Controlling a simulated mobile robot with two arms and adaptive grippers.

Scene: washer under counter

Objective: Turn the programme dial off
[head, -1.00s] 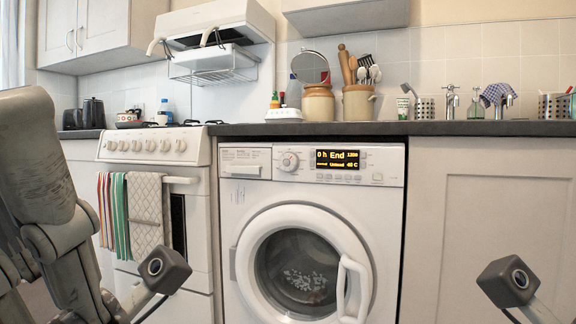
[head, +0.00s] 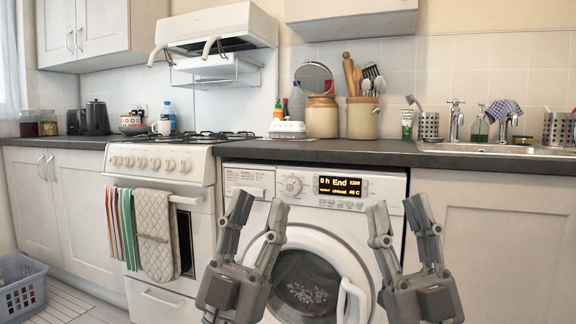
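The white washing machine (head: 300,222) stands under the counter with its round door closed. Its programme dial (head: 291,185) is a round knob on the top panel, left of the lit display (head: 342,187), which reads "0 h End". My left gripper (head: 257,218) is raised in front of the machine, below and left of the dial, with its fingers spread and nothing between them. My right gripper (head: 394,222) is raised in front of the machine's right edge, also spread and empty. Neither gripper appears to touch the machine. The dial is in clear view, but its pointer is too small to read.
The white door handle (head: 352,302) is between my grippers. A cooker (head: 160,185) with hanging cloths stands left of the washer. The dark counter (head: 330,151) runs above, holding jars and a sink (head: 490,149). A laundry basket (head: 21,288) sits on the floor at left.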

